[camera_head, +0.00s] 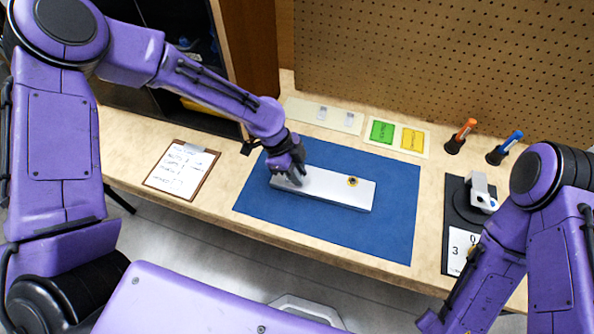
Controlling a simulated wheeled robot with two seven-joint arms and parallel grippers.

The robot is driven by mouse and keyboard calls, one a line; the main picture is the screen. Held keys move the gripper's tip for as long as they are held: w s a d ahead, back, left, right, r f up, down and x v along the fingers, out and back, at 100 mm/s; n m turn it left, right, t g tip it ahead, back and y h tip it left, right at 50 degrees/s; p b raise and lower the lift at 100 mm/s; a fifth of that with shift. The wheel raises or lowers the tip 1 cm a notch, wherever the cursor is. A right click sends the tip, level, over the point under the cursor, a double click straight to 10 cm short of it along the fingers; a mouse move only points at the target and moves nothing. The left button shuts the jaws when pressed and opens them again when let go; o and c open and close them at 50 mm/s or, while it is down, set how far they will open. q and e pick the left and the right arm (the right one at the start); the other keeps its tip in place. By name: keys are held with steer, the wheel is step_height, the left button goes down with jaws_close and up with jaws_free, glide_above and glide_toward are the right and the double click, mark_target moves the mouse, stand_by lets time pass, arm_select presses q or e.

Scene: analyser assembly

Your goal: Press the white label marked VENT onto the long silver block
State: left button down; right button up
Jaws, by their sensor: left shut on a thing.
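The long silver block (325,188) lies flat on a blue mat (385,225), with a small round yellow-and-dark fitting (352,181) near its right end. My left gripper (292,176) is over the left end of the block, pointing down, its fingertips at or just above the top face. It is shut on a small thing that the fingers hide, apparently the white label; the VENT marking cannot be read. I cannot tell whether the label touches the block. My right forearm runs out at the lower right, and its gripper is out of view.
Another sheet holds green (382,131) and yellow (412,140) labels. A clipboard (181,169) lies left. Orange (460,136) and blue (504,148) handled tools and a white device (480,192) stand right.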

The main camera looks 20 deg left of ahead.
arm_select(q)
steer(key=shift+f, duration=0.1)
stand_by(0.5)
stand_by(0.3)
steer(key=shift+c, duration=2.1)
jaws_free()
step_height(320, 180, up, 2)
steer(key=shift+w+a+r+p, duration=0.1)
steer(key=shift+r+p, duration=0.15)
steer(key=shift+p, duration=1)
step_height(320, 180, up, 4)
steer(key=p, duration=0.4)
steer(key=shift+r, duration=0.25)
